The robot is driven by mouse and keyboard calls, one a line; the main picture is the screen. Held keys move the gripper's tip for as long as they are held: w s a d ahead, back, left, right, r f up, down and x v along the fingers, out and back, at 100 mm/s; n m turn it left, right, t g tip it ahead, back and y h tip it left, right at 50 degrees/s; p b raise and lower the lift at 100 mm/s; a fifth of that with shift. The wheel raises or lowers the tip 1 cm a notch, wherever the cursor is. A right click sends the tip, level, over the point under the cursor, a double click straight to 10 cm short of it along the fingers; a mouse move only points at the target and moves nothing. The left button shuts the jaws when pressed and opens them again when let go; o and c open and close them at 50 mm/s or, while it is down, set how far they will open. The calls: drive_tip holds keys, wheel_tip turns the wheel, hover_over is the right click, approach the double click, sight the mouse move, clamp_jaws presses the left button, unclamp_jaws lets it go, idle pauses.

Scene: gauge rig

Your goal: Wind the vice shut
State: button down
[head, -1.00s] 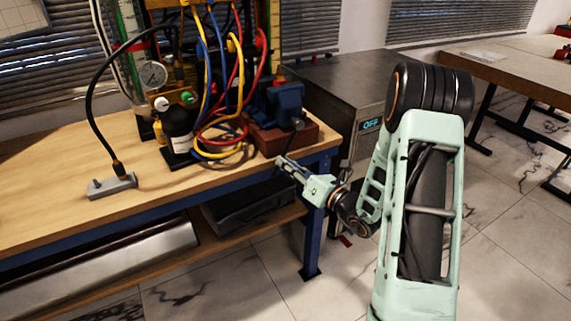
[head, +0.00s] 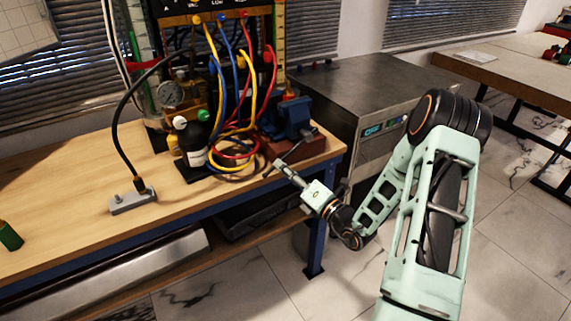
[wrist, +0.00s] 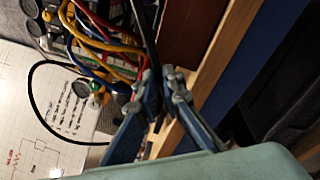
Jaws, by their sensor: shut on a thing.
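The blue vice (head: 292,116) sits on a red-brown block at the right end of the wooden bench. A thin dark handle bar (head: 294,148) slants from the vice's front down to the left. My gripper (head: 278,165) is at the bar's lower end, just off the bench's front edge. In the wrist view my gripper's blue-grey fingers (wrist: 160,82) are closed around the dark bar (wrist: 147,35), which runs up between them. The jaw gap of the vice is too small to make out.
Yellow, blue and red hoses (head: 232,100) hang from the gauge rig left of the vice. A dark bottle (head: 192,140) stands near them. A grey box with a black cable (head: 133,200) lies on the bench. A metal cabinet (head: 375,105) stands behind right.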

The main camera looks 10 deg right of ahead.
drive_tip(key=r+m+p, duration=0.1)
drive_tip(key=p, duration=0.1)
drive_tip(key=a+r+m+p, duration=0.1)
drive_tip(key=r+m+p, duration=0.1)
drive_tip(key=s+r+m+t+h+p, duration=0.1)
drive_tip(key=r+m+p, duration=0.1)
drive_tip(key=shift+a+p, duration=0.2)
drive_tip(key=shift+p, duration=0.1)
drive_tip(key=c, duration=2.5)
unclamp_jaws()
drive_tip(key=shift+s+f+b, duration=0.1)
drive_tip(key=shift+f+b, duration=0.15)
drive_tip(key=shift+b, duration=0.2)
drive_tip(key=shift+c, duration=0.2)
drive_tip(key=shift+o, duration=1)
drive_tip(key=shift+f, duration=0.1)
drive_tip(key=v, duration=1.1)
drive_tip(key=shift+s+d+f, duration=0.15)
drive_tip(key=shift+s+d, duration=0.05)
drive_tip(key=shift+s, duration=0.15)
